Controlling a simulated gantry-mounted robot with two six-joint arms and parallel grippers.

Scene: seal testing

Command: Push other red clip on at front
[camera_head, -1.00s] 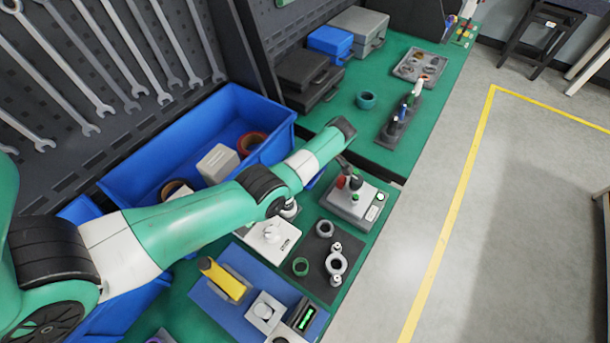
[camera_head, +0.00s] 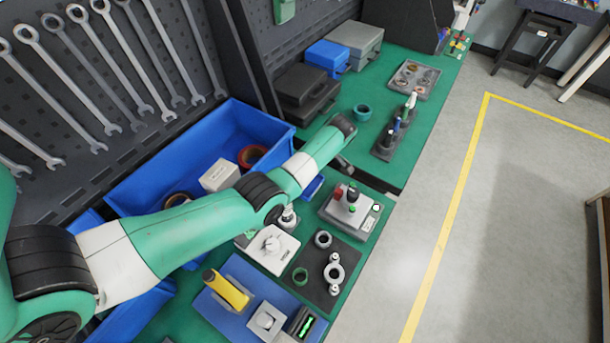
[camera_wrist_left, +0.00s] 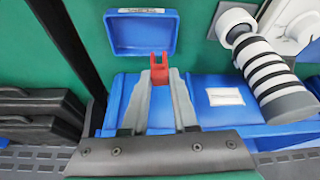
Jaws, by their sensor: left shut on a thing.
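My left gripper (camera_wrist_left: 161,82) is shut on a small red clip (camera_wrist_left: 159,67), held upright at its fingertips in the left wrist view. Behind the clip is a small shallow blue tray (camera_wrist_left: 115,40) on the green bench; I cannot tell whether they touch. In the head view, my left arm reaches across the bench and its gripper is mostly hidden. A ring fitting (camera_head: 334,273) with small white pieces lies on a dark mat (camera_head: 314,258), next to loose rings. My right gripper is not in view.
A striped cylinder (camera_wrist_left: 268,78) stands close at the right in the wrist view. A large blue bin (camera_head: 150,170) lies under my arm. A grey box with red, black and green knobs (camera_head: 350,210) and a white dial box (camera_head: 267,250) stand nearby. The bench front edge is at the right.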

